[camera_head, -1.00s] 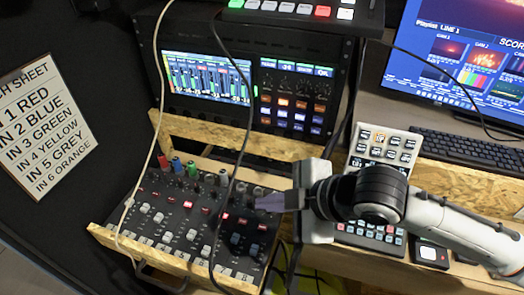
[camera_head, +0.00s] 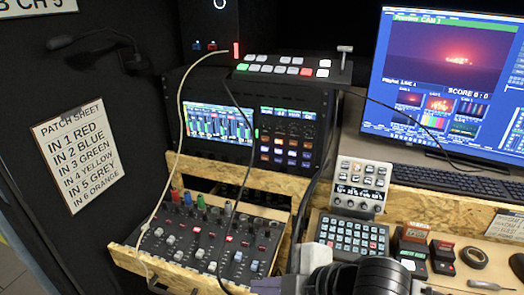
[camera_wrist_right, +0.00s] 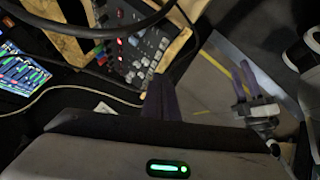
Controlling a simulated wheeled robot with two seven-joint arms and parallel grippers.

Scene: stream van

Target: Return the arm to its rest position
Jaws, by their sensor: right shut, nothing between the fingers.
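My right gripper (camera_head: 266,286) is at the bottom edge of the head view, in front of the audio mixer, with my dark wrist beside it. In the right wrist view its purple fingers (camera_wrist_right: 161,97) are together with nothing between them. The mixer (camera_head: 205,240) with its coloured plugs sits in a wooden tray, apart from the fingers. My left gripper is out of the head view. A purple-fingered gripper, seemingly my left one, shows in the right wrist view (camera_wrist_right: 246,80) over the floor; its opening is unclear.
A keypad (camera_head: 352,236) and a small control panel (camera_head: 363,182) stand right of the mixer. A switcher (camera_head: 290,68) tops the rack (camera_head: 318,112). Black cables hang before the rack and a pale one runs to the mixer. Several small devices (camera_head: 442,250) and a roll (camera_head: 474,258) lie at right.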

